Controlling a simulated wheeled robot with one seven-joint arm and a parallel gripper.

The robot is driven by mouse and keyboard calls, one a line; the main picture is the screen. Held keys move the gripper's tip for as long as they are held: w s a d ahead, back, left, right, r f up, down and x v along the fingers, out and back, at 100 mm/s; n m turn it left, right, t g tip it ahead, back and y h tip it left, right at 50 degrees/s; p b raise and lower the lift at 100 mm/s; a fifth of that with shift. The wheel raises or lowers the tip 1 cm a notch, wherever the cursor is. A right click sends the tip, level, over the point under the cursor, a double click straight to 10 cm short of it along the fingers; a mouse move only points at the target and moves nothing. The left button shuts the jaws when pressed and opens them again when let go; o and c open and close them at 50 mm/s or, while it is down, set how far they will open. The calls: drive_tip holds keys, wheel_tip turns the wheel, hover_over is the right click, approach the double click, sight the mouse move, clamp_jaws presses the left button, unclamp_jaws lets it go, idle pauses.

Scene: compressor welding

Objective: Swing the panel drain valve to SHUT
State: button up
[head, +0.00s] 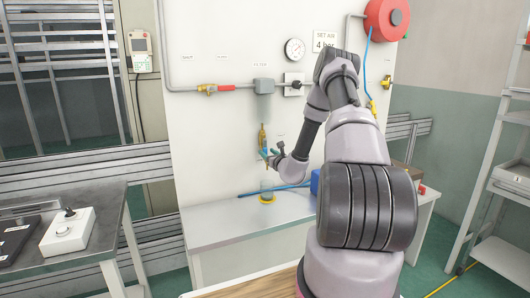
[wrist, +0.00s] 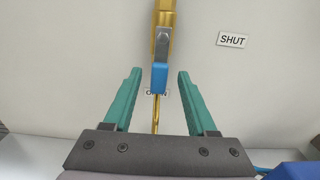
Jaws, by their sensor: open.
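The panel drain valve (wrist: 162,18) is a brass body with a grey lever that ends in a blue grip (wrist: 159,77). The lever hangs straight down over the OPEN label (wrist: 148,92), which it partly hides. The SHUT label (wrist: 232,40) is up and to the right. My gripper (wrist: 158,74) is open, with one green finger on each side of the blue grip and gaps on both sides. How deep the fingers reach is unclear. In the head view the brass valve (head: 262,136) is on the white panel, with my gripper (head: 266,155) close by.
A clear cup with a yellow base (head: 267,198) stands on the grey bench (head: 225,222) under the valve. A blue box (head: 315,183) is to the right. The filter (head: 263,86), gauge (head: 295,49) and red hose reel (head: 386,18) are higher up.

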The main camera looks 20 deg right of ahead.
sight(266, 151)
drive_tip(key=shift+w, duration=1.5)
drive_tip(key=shift+a, duration=0.1)
clamp_jaws()
